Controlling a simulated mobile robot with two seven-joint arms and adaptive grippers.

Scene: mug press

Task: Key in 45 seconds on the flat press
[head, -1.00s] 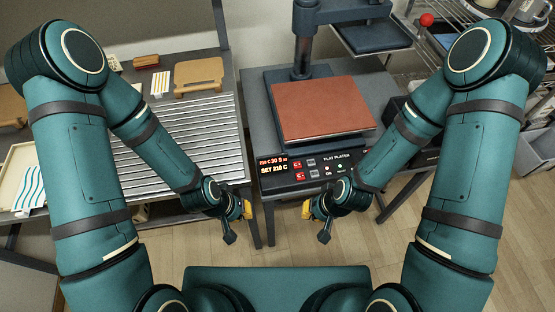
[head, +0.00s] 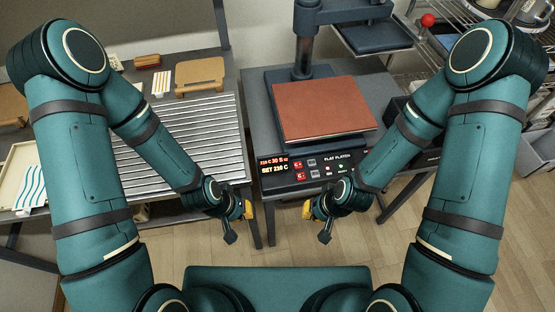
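The flat press (head: 264,112) stands on a grey table, its reddish-brown platen (head: 322,108) bare on top. Its front control panel (head: 318,170) carries a lit display (head: 273,165); the small upper line seems to show 30 S and the lower line a SET temperature in C. Red and dark buttons (head: 299,170) sit right of the display; their labels are too small to read surely. My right gripper (head: 315,211) is just below the panel, apart from it. My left gripper (head: 241,211) is left of the panel's lower corner. Both look empty; their finger gaps are unclear.
A ribbed metal worktop (head: 180,140) lies to the left with wooden boards (head: 200,76) and striped sheets. The press's upper plate (head: 372,37) is swung aside at the back, near a red knob (head: 428,20). A wire shelf with mugs (head: 530,12) stands at right.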

